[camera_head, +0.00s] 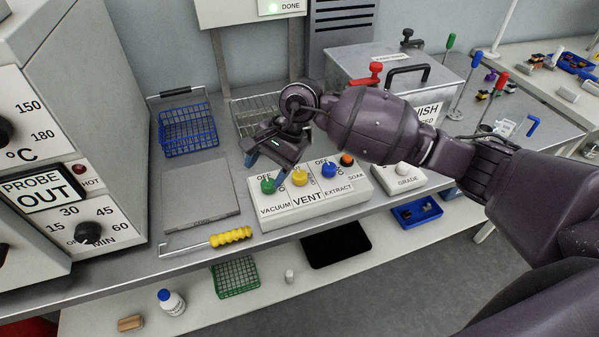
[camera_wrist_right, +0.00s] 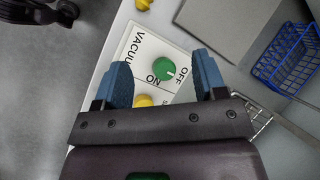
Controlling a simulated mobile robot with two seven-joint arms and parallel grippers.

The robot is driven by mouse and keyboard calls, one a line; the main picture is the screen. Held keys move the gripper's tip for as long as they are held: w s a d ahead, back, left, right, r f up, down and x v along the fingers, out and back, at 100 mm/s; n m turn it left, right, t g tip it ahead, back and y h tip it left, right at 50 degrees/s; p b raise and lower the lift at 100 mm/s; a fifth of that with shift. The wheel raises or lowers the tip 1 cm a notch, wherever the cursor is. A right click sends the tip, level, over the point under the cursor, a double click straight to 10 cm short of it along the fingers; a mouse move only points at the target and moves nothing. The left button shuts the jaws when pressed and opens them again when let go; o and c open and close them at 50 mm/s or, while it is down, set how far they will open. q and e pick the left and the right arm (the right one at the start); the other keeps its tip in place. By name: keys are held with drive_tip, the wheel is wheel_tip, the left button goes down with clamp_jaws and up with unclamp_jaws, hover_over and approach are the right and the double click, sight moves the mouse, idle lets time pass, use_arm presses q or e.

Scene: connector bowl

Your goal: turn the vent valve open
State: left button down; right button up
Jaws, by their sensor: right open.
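The white valve box (camera_head: 318,199) stands on the bench with a green VACUUM knob (camera_head: 268,185), a yellow VENT knob (camera_head: 299,177) and a blue EXTRACT knob (camera_head: 329,169). My right gripper (camera_head: 267,168) is open and empty, pointing down just behind and above the green and yellow knobs. In the right wrist view the green knob (camera_wrist_right: 163,67) lies between the spread blue fingers (camera_wrist_right: 162,62), with OFF and ON printed beside it. The yellow VENT knob (camera_wrist_right: 143,101) is partly hidden by the gripper; its setting cannot be read. My left gripper is not in view.
An orange SOAK button (camera_head: 347,160) sits on the box's right end. A grey plate (camera_head: 198,195), a blue wire basket (camera_head: 188,130) and a yellow-handled tool (camera_head: 231,237) lie left of it. The GRADE box (camera_head: 398,178) stands to the right, beneath my arm.

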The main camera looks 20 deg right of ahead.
sight(300, 174)
drive_tip(key=w+d+r+n+h, duration=0.2)
drive_tip(key=w+d+h, duration=0.3)
drive_tip(key=d, duration=0.4)
drive_tip(key=shift+t+h, duration=0.3)
drive_tip(key=shift+h, duration=0.1)
drive_tip(key=f, duration=1.1)
drive_tip(key=shift+s+a, duration=0.25)
drive_tip(key=shift+s, duration=0.1)
drive_tip(key=c, duration=0.9)
